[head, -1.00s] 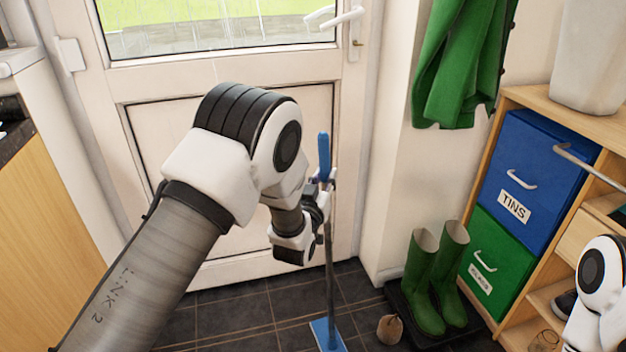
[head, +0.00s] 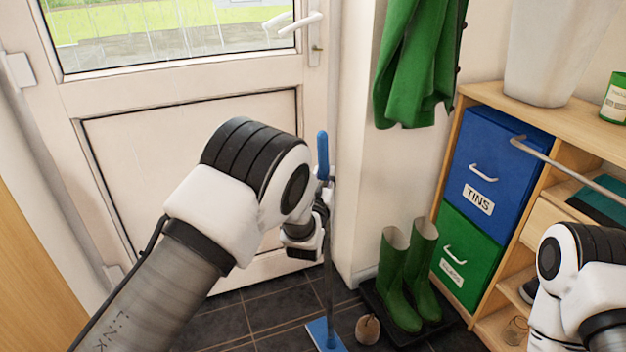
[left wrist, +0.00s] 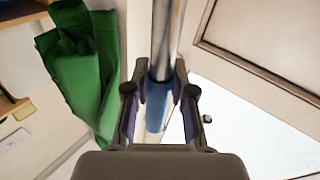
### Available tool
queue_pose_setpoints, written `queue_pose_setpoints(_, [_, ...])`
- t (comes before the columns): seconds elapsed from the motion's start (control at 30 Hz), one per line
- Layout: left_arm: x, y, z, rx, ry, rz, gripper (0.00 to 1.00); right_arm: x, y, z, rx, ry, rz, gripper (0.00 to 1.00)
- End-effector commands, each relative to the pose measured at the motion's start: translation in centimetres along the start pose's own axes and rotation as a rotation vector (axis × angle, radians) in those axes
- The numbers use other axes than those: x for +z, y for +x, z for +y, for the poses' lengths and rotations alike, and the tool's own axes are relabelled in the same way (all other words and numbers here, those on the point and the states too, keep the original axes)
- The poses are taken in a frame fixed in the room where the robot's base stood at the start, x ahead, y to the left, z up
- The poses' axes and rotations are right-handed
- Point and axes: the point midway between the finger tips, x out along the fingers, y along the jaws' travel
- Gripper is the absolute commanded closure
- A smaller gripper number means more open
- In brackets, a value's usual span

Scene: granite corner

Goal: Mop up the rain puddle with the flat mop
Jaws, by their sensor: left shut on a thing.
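The flat mop has a blue grip (head: 323,150), a grey pole (head: 328,270) and a blue flat head (head: 326,335) low on the dark tiled floor. It stands nearly upright in front of the white door. My left gripper (head: 324,196) is shut on the mop's handle near its top. In the left wrist view the gripper (left wrist: 160,92) has the handle (left wrist: 166,40) between its fingers. I cannot make out the rain puddle in either view. Part of my right arm shows at the lower right, but its gripper is out of view.
Green boots (head: 402,285) stand on a dark tray (head: 372,300) right of the mop, with a small brown object (head: 368,329) in front. A shelf unit (head: 449,150) with blue (head: 505,150) and green (head: 452,275) bins stands right. A green coat (head: 420,65) hangs above.

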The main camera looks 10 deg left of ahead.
Motion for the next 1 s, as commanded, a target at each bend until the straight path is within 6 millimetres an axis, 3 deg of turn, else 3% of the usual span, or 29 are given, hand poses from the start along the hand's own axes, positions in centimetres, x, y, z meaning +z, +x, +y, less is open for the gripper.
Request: queue_pose_setpoints(1.0, [1.1, 4.5, 6.8, 0.000, -0.004, 0.001, 1.00, 0.0, 1.8, 0.0, 0.000, 0.000, 0.000, 1.00])
